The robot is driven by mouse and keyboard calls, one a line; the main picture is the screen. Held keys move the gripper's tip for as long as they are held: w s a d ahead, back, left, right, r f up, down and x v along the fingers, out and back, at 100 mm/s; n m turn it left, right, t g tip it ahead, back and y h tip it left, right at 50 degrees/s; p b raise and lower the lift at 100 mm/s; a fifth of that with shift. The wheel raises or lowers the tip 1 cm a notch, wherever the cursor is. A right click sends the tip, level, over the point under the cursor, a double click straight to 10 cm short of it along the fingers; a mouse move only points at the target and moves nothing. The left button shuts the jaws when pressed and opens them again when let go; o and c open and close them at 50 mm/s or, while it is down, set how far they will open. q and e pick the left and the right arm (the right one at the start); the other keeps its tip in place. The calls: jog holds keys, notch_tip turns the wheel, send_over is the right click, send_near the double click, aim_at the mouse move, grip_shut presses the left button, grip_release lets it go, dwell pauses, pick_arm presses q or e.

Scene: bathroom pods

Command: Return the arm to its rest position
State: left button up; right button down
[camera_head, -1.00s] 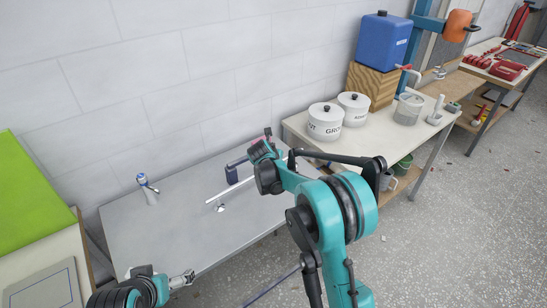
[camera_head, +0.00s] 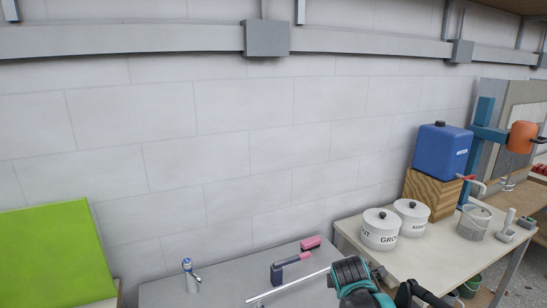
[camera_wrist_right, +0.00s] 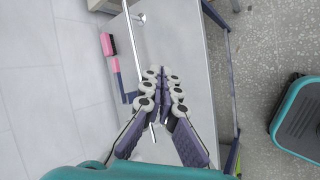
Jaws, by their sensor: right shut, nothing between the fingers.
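My right arm (camera_head: 358,279) enters at the bottom of the head view, over the grey table's right end; its gripper cannot be made out there. In the right wrist view my right gripper (camera_wrist_right: 161,80) has its fingertips together with nothing between them. It hangs above the grey table (camera_wrist_right: 180,45), beside a chrome rail (camera_wrist_right: 134,40). My left arm and gripper are outside both current views.
White canisters (camera_head: 380,229) and a blue container (camera_head: 442,152) stand right. Bare floor (camera_wrist_right: 265,50) shows beside the table.

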jog(key=s+a+f+m+y, duration=0.1)
jog(key=s+f+m, duration=0.1)
jog(key=s+m, duration=0.6)
jog(key=s+a+f+m+y, duration=0.1)
jog(key=s+f+m, duration=0.1)
jog(key=s+m, duration=0.6)
jog(key=s, duration=0.7)
jog(key=shift+s+a+f+m, duration=0.15)
jog(key=shift+s+f+m, duration=0.15)
jog(key=shift+s+m, duration=0.1)
